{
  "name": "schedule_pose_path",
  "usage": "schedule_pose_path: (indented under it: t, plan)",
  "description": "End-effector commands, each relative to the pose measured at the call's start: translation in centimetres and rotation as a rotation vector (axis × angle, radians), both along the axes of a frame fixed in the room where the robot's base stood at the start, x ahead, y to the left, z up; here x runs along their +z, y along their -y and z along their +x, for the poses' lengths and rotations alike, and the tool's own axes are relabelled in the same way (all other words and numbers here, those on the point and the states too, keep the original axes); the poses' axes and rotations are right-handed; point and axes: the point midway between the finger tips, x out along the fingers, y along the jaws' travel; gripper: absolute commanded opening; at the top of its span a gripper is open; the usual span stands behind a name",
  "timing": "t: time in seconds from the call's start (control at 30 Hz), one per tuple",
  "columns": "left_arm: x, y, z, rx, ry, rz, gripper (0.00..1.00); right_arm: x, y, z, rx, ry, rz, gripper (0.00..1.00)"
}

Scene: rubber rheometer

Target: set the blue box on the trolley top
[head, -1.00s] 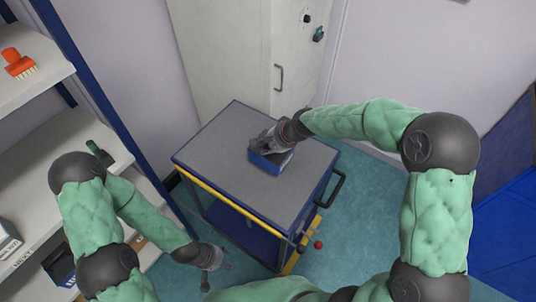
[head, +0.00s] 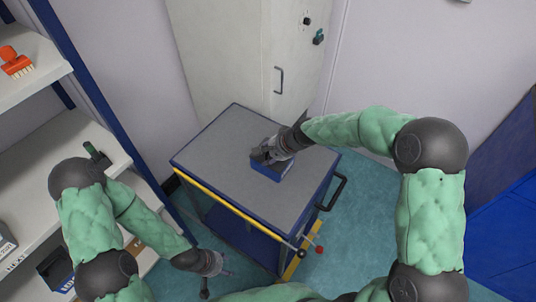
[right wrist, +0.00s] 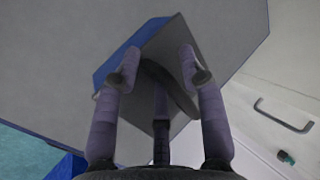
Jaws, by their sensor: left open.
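The blue box (head: 268,173) is on or just above the grey trolley top (head: 225,140), near its middle right. It looks level, but I cannot tell whether its underside touches the top. My right gripper (head: 270,153) is at the box from above and behind, covering much of it. In the right wrist view the fingers of the right gripper (right wrist: 158,70) are spread over the box, whose blue side (right wrist: 115,63) shows at left. I cannot tell whether they grip it. My left gripper (head: 217,266) is open and empty, low beside the trolley's front left.
A white shelf unit (head: 85,130) with a blue post stands at left, close to my left arm. A pale cabinet (head: 235,60) stands behind the trolley. The trolley has a black handle (head: 335,192) at right. Its left and front top areas are clear.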

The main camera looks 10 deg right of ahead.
Motion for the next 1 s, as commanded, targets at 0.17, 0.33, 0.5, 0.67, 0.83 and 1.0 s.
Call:
schedule_pose_path:
  t: [0.17, 0.33, 0.5, 0.67, 0.83, 1.0]
  plan:
    - [0.1, 0.0, 0.0, 0.0, 0.0, 0.0, 0.54, 0.3, 0.1, 0.0, -0.001, 0.001, 0.0, 0.41]
    - [0.6, 0.0, 0.0, 0.0, 0.0, 0.0, 0.54, 2.0, 0.9, -0.7, -0.001, 0.003, 0.0, 0.41]
    - [1.5, 0.0, 0.0, 0.0, 0.0, 0.0, 0.54, 4.9, 2.2, -2.0, -0.002, 0.004, 0.0, 0.41]
    - [2.2, 0.0, 0.0, 0.0, 0.0, 0.0, 0.54, 7.4, 3.4, -3.2, -0.002, 0.004, 0.0, 0.41]
    - [2.7, 0.0, 0.0, 0.0, 0.0, 0.0, 0.54, 9.2, 4.3, -4.2, -0.001, 0.001, 0.0, 0.41]
    - [2.8, 0.0, 0.0, 0.0, 0.0, 0.0, 0.54, 10.0, 4.7, -4.5, -0.001, 0.002, -0.001, 0.41]
